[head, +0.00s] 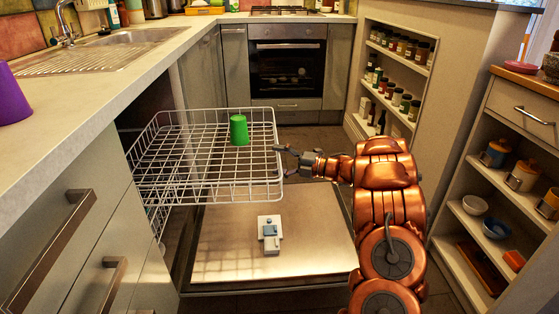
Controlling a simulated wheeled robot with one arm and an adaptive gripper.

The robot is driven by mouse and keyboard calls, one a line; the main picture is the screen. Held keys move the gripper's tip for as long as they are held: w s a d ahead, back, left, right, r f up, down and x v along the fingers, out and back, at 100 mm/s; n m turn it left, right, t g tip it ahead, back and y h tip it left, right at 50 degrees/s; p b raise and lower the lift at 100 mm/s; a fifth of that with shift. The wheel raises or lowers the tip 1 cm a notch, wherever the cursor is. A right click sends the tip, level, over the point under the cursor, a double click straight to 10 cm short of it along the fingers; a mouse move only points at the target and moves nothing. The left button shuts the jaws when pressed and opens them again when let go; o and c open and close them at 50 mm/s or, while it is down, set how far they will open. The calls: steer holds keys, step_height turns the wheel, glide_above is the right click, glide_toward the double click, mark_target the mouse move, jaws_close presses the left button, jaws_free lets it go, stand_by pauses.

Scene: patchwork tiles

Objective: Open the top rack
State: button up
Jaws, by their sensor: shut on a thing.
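The top rack (190,170) is a white wire basket, extended out of the dishwasher under the left counter. A green cup (239,130) stands upside down in it toward the far side. My gripper (281,156) comes from the right and is shut on the rack's outer right edge. The fine contact between fingers and wire is small in the view. The dishwasher door (310,225) lies open and flat below the rack.
A small white and blue object (270,235) lies on the open door. A shelf unit (475,215) with bowls and jars stands at right. Spice shelves (398,75) and an oven (287,62) are behind. Drawers (75,245) are at left. Some floor is free between rack and oven.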

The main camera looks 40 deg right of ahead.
steer(key=shift+d+r, duration=0.15)
steer(key=shift+r, duration=0.4)
steer(key=o, duration=1.3)
steer(key=shift+o, duration=1.4)
steer(key=shift+f, duration=0.2)
steer(key=shift+s, duration=0.1)
steer(key=v, duration=1.1)
steer(key=shift+s+d, duration=0.2)
steer(key=shift+s, duration=0.15)
